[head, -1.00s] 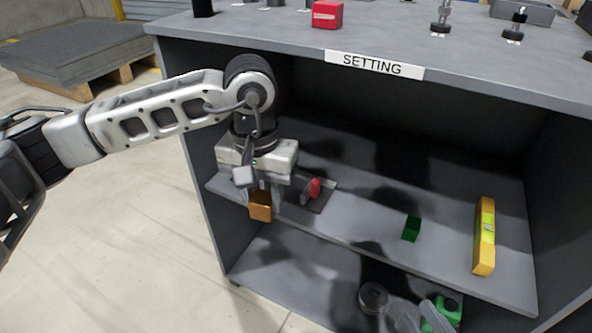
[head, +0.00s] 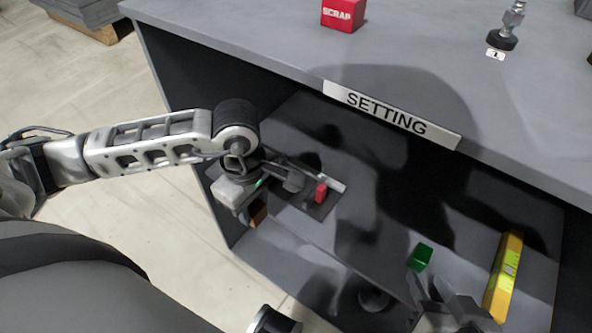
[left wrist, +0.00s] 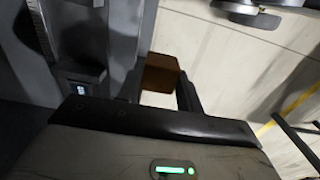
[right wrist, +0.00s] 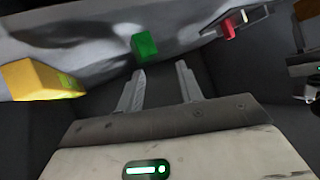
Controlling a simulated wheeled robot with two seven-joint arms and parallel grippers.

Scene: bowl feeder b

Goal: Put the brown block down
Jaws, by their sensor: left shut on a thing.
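The brown block (head: 258,212) is partly hidden in the head view beneath my left gripper (head: 252,208). In the left wrist view the brown block (left wrist: 160,73) sits between the fingers, and the gripper is shut on it. The gripper holds it by the left front edge of the cabinet's middle shelf (head: 370,225); whether the block touches the shelf cannot be told. My right gripper (right wrist: 160,70) is open and empty, its fingers apart and pointing toward a green block (right wrist: 145,44). In the head view that green block (head: 420,257) lies on the shelf just beyond the right gripper.
A dark plate with a red piece (head: 321,193) lies on the shelf right of my left gripper. A yellow spirit level (head: 503,277) lies at the shelf's right. The shelf between the plate and green block looks free. The worktop, labelled SETTING (head: 388,113), overhangs; a red SCRAP box (head: 342,14) stands on it.

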